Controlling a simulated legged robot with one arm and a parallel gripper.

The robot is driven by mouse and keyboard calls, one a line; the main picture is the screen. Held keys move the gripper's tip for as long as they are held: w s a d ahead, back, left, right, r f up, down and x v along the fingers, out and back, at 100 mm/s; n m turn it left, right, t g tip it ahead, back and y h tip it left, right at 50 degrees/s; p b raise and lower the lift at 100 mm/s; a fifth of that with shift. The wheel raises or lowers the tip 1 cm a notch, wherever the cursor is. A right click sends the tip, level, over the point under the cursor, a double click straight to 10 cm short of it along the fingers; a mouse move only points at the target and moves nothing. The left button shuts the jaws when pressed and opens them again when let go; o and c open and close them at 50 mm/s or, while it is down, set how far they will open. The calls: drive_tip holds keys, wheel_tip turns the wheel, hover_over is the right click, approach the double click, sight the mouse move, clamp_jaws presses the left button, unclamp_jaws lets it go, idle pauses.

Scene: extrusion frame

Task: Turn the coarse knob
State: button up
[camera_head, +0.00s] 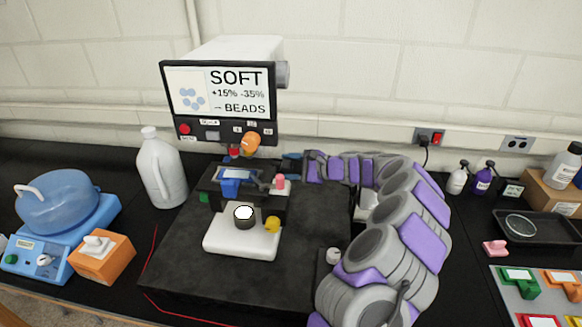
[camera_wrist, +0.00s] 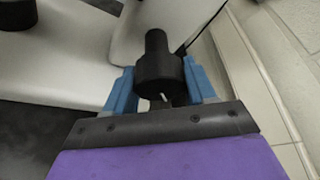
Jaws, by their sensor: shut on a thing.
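A black stepped knob (camera_wrist: 158,72), with a wide part and a narrower stub, stands beside a white body (camera_wrist: 75,50) in the wrist view. The blue fingers of my gripper (camera_wrist: 158,80) lie on either side of the wide part, shut on it. The knob carries a small white mark. In the head view my gripper (camera_head: 291,165) reaches in from the right beside the device with a white base (camera_head: 230,244) and dark stage. The knob cannot be made out there. I cannot tell how far it is turned.
A screen (camera_head: 218,98) reading "SOFT +15% -35% → BEADS" stands behind the device. A white jug (camera_head: 160,168) and a blue bath (camera_head: 60,210) are at left. Bottles (camera_head: 457,178), a black tray (camera_head: 545,222) and coloured blocks are at right. The dark mat's front is clear.

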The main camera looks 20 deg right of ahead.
drive_tip(key=shift+w+a+r+p, duration=0.1)
drive_tip(key=shift+a+r+p, duration=0.2)
drive_tip(key=shift+p, duration=0.2)
drive_tip(key=shift+r+m+g+p, duration=0.2)
drive_tip(key=shift+m+g+p, duration=0.1)
drive_tip(key=shift+p, duration=0.75)
drive_tip(key=m+p, duration=0.1)
drive_tip(key=p, duration=0.3)
drive_tip(key=shift+g, duration=0.4)
drive_tip(key=m+g+y+p, duration=0.1)
drive_tip(key=m+p, duration=0.1)
drive_tip(key=p, duration=0.4)
drive_tip(key=shift+w, duration=0.1)
drive_tip(key=m+g+p, duration=0.1)
drive_tip(key=p, duration=0.1)
drive_tip(key=shift+f+m+p, duration=0.2)
drive_tip(key=shift+m+p, duration=0.2)
drive_tip(key=shift+y, duration=0.3)
drive_tip(key=o, duration=1)
drive_tip(key=shift+w+a+f, duration=0.1)
drive_tip(key=shift+a, duration=0.05)
